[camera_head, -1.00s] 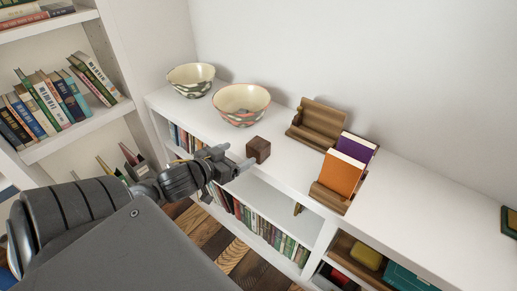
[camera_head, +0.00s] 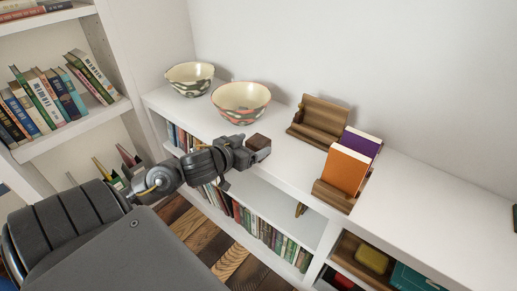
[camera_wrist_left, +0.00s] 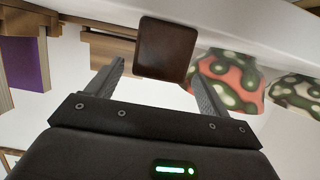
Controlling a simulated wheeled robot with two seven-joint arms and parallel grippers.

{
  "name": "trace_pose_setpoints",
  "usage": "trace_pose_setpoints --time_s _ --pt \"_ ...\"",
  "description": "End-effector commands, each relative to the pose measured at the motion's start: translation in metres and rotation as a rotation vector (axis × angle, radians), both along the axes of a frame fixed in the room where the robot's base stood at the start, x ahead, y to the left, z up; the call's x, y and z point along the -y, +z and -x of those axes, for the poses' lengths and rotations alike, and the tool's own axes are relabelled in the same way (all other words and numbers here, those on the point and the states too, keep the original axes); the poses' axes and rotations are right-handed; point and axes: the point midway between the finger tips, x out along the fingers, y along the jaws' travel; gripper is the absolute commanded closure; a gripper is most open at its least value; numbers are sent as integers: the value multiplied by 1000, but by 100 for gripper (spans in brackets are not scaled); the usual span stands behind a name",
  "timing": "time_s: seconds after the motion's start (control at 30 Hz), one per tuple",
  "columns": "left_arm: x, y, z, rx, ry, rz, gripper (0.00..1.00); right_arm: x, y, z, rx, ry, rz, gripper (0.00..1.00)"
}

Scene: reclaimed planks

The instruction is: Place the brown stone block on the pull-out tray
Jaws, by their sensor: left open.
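The brown stone block (camera_head: 259,142) sits on the white shelf top near its front edge. In the left wrist view the block (camera_wrist_left: 166,48) lies ahead of the gap between my fingers, at about the fingertips. My left gripper (camera_head: 256,153) is open and reaches the block from the front; it also shows in the left wrist view (camera_wrist_left: 155,76). It partly hides the block in the head view. I cannot surely identify the pull-out tray; a wooden tray or box (camera_head: 344,248) shows in the lower right compartment. My right gripper is out of view.
Two patterned bowls, one white and green (camera_head: 190,79) and one with red (camera_head: 241,102), stand behind the block. Wooden holders (camera_head: 318,122) with an orange book (camera_head: 346,171) and a purple book (camera_head: 360,143) stand to the right. The shelf top (camera_head: 440,205) is clear further right.

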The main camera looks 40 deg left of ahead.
Motion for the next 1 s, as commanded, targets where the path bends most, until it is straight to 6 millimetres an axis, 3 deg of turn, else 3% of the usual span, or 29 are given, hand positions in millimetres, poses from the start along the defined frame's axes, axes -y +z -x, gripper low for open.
trace_pose_setpoints --time_s 0.23,0.53,1.0 --pt "1 -8 -29 2 2 0 20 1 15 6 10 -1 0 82" --pt "1 -9 -33 0 1 1 20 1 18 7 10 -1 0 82" --pt "1 -9 -33 0 1 1 80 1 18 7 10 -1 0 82"
